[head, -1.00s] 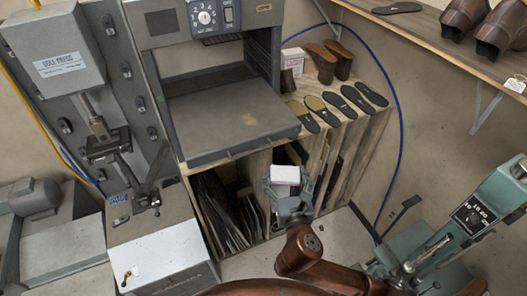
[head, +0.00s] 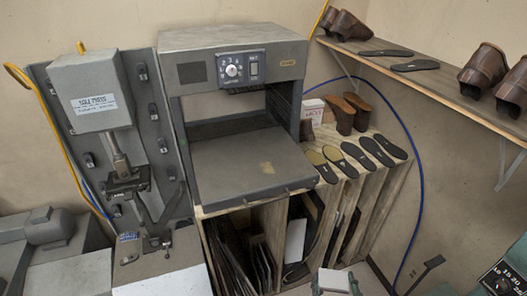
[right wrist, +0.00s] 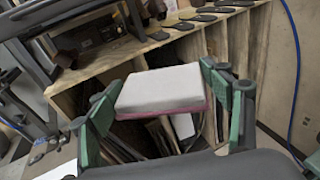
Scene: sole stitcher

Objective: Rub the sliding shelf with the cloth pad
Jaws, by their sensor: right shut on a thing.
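The sliding shelf (head: 228,172) is a flat grey plate. It sticks out from the front of a grey machine, above the wooden rack, and has a yellowish smear on it right of its middle. The cloth pad (right wrist: 160,88) is a white block with a pink underside. My right gripper (head: 336,287) is shut on the pad, with its green fingers at the pad's two sides in the right wrist view. The pad (head: 333,278) is at the bottom edge of the head view, below and right of the shelf and apart from it. My left gripper is not in view.
A wooden rack (head: 362,185) with several shoe soles (head: 375,150) on top stands right of the shelf. The grey machine's housing (head: 290,42) frames the opening behind the shelf. A sole press (head: 92,95) stands at the left. A wall shelf (head: 440,85) holds brown shoes at upper right.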

